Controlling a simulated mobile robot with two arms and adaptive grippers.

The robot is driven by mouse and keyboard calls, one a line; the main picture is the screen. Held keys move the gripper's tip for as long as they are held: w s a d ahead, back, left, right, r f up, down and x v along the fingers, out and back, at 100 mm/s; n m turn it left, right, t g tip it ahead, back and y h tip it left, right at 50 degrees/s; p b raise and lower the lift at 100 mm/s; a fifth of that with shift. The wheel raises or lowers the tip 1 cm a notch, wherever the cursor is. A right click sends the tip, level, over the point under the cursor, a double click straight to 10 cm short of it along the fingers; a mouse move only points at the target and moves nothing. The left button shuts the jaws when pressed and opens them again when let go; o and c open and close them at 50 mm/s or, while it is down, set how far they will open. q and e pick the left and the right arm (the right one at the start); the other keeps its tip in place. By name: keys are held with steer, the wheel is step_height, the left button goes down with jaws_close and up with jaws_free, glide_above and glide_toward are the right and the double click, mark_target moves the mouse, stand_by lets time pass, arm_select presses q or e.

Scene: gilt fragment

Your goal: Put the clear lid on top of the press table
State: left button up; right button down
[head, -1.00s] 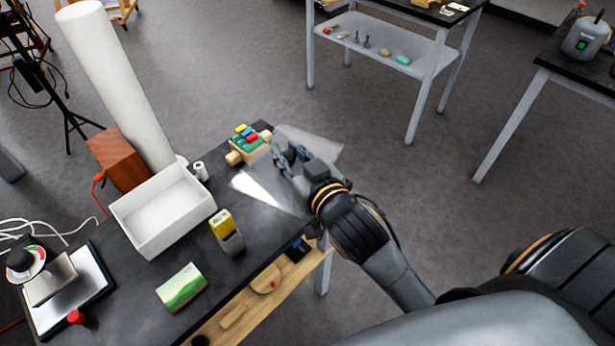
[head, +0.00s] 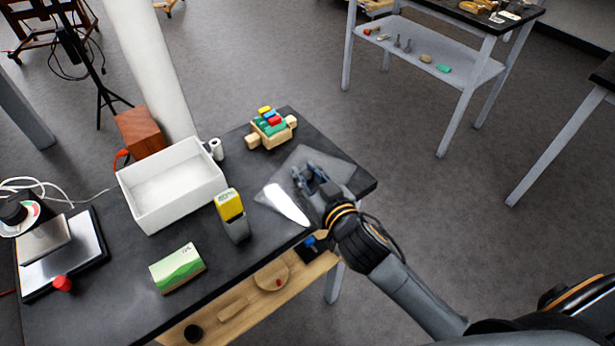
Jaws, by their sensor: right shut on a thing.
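The clear lid (head: 328,164) is a thin see-through square sheet with a bright white glare on its left part. It lies over the right end of the near dark-topped table (head: 262,262), and I cannot tell whether it touches the top. My right gripper (head: 312,182) is over the middle of the lid, shut on it; the fingers partly cover the grip point. No label shows which table is the press table. My left gripper is out of view.
Close behind the lid is a wooden toy with coloured blocks (head: 270,130). Left of it stand a small white roll (head: 216,149), a white open box (head: 136,194), a yellow-topped grey item (head: 233,214) and a green-white box (head: 177,268). Another table (head: 448,66) stands at the back right.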

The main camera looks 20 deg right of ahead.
steer(key=shift+f, duration=0.3)
steer(key=shift+f, duration=0.2)
steer(key=c, duration=1.4)
jaws_free()
steer(key=shift+o, duration=1.4)
steer(key=shift+r, duration=0.25)
steer(key=b+v, duration=0.1)
steer(key=v, duration=1.1)
